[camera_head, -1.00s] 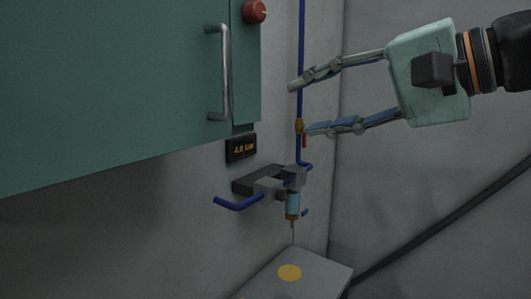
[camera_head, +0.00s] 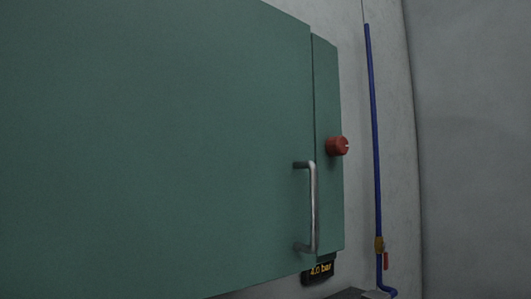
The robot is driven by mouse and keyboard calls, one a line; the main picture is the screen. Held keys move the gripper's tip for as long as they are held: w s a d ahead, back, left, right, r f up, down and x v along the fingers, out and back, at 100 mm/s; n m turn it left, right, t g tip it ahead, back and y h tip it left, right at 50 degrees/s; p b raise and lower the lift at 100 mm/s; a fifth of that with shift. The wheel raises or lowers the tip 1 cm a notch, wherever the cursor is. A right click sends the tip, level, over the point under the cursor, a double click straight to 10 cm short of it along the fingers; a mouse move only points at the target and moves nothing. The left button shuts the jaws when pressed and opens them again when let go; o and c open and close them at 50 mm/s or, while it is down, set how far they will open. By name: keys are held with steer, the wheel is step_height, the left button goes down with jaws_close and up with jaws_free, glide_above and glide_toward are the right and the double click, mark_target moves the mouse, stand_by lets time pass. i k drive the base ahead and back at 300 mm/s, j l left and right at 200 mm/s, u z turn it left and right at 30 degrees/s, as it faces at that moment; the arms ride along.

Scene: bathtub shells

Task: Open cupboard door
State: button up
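The green cupboard door (camera_head: 170,150) fills the left and middle of the head view and is shut. Its metal bar handle (camera_head: 314,208) stands upright near the door's right edge, with nothing touching it. A narrow green strip (camera_head: 327,110) of the cupboard lies right of the door seam and carries a red knob (camera_head: 337,146). My gripper is not in view now.
A small display (camera_head: 319,269) reading "4.0 bar" sits under the cupboard. A blue pipe (camera_head: 374,130) with a brass fitting (camera_head: 379,244) and a red lever (camera_head: 386,261) runs down the wall. The grey wall (camera_head: 470,150) at right is bare.

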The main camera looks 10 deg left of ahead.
mark_target(149, 148)
steer(key=u, duration=0.45)
steer(key=j+u, duration=0.15)
steer(key=u, duration=0.25)
steer(key=k+j+u, duration=0.1)
steer(key=u, duration=0.35)
steer(key=j+u, duration=0.1)
steer(key=u, duration=0.35)
steer(key=k+j+z, duration=0.15)
steer(key=k+j, duration=0.05)
steer(key=j, duration=0.05)
